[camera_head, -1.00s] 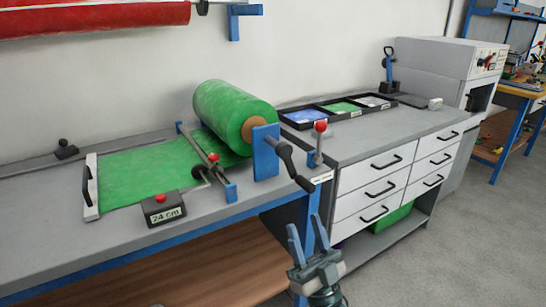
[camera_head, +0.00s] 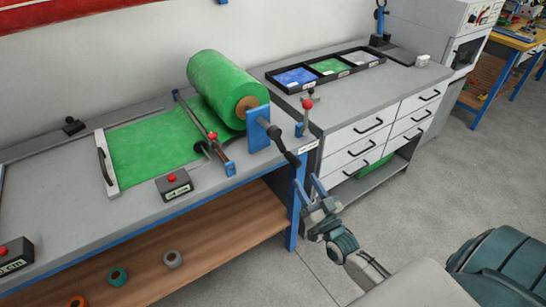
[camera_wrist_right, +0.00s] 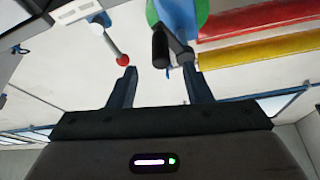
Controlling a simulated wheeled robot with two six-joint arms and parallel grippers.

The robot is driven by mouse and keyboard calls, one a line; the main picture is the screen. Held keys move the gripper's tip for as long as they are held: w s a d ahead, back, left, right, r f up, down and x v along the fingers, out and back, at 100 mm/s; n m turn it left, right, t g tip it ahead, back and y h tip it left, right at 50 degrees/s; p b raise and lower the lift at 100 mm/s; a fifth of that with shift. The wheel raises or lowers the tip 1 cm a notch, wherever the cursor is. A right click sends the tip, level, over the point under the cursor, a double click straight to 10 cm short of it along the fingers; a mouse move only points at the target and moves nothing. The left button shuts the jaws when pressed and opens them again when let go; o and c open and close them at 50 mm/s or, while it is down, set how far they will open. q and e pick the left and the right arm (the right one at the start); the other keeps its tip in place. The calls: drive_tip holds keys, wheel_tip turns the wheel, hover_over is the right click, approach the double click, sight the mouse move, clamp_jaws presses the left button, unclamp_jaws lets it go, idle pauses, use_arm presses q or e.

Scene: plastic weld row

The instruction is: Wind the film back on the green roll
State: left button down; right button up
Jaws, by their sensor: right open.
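The green roll (camera_head: 222,85) sits on its holder at the back of the bench. Its green film (camera_head: 152,145) lies flat across the bench top, to a pale bar with a dark handle (camera_head: 106,165). A black crank (camera_head: 276,134) sticks out from the roll's blue end bracket (camera_head: 257,128). My right gripper (camera_head: 306,182) is open and empty, just below and in front of the crank's grip. In the right wrist view the crank's dark grip (camera_wrist_right: 160,46) shows ahead, between the lines of the two fingers (camera_wrist_right: 157,82), apart from them. My left gripper is out of view.
A red-knobbed lever (camera_head: 306,104) stands right of the crank, close to the gripper's path. A small black box with a red button (camera_head: 174,184) is at the bench front. Drawers (camera_head: 365,135) stand to the right. Open floor lies before them.

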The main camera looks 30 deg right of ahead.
sight(288, 150)
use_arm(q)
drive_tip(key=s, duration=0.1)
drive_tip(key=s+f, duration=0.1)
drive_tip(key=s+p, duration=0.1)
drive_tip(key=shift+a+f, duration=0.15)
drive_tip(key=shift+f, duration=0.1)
use_arm(e)
drive_tip(key=x, duration=0.9)
clamp_jaws()
